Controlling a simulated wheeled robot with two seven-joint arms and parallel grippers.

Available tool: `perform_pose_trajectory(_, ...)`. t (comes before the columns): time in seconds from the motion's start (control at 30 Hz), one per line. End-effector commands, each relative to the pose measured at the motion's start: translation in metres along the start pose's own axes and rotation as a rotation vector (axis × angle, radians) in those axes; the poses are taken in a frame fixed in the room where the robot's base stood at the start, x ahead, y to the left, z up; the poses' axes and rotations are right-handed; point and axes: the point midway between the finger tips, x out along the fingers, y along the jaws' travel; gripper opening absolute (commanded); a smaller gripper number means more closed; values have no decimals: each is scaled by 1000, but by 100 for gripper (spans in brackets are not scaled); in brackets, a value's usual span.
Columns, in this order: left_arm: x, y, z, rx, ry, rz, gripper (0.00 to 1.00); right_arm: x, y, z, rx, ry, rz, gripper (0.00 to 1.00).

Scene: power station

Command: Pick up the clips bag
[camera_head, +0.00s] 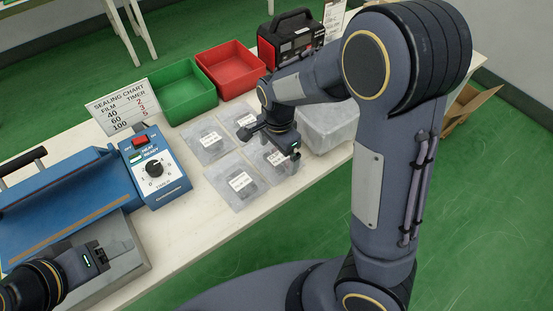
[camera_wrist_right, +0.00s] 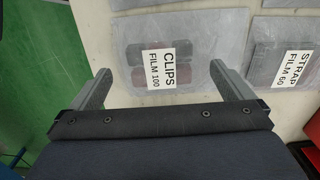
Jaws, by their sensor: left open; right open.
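The clips bag (camera_wrist_right: 165,68) is a clear flat bag with dark and reddish pieces inside and a white label reading CLIPS FILM 100. In the right wrist view it lies flat on the table, between and beyond my open right fingers. My right gripper (camera_head: 274,141) is open and empty, above the group of bags in the head view. The bag beneath it (camera_head: 272,162) is partly hidden, and its label is too small to read there. My left gripper (camera_head: 104,253) is open at the lower left, over the blue sealer's grey front plate.
A strap bag (camera_wrist_right: 285,60) lies beside the clips bag; other bags (camera_head: 238,183) lie close by. A blue sealer with timer box (camera_head: 155,170), green bin (camera_head: 180,95), red bin (camera_head: 229,70), charger (camera_head: 290,38) and clear container (camera_head: 328,128) surround them.

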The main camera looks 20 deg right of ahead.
Motion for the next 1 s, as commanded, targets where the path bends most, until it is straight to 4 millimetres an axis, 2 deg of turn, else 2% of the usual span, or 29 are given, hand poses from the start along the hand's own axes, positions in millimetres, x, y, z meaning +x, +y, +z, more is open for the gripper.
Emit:
perform_pose_trajectory(0.03, 2, -1, 1, 0, 0, 0, 56, 9, 0, -1, 2, 0, 3, 100)
perform_pose_trajectory(0.13, 2, -1, 1, 0, 0, 0, 56, 17, 0, 0, 0, 0, 0, 100)
perform_pose_trajectory(0.4, 2, -1, 1, 0, 0, 0, 56, 19, 0, 0, 0, -1, -1, 100)
perform_pose_trajectory(0.77, 2, -1, 1, 0, 0, 0, 56, 19, 0, 0, 0, -1, -1, 54)
perform_pose_trajectory(1.0, 2, -1, 1, 0, 0, 0, 56, 18, 0, 0, 0, -1, -2, 54)
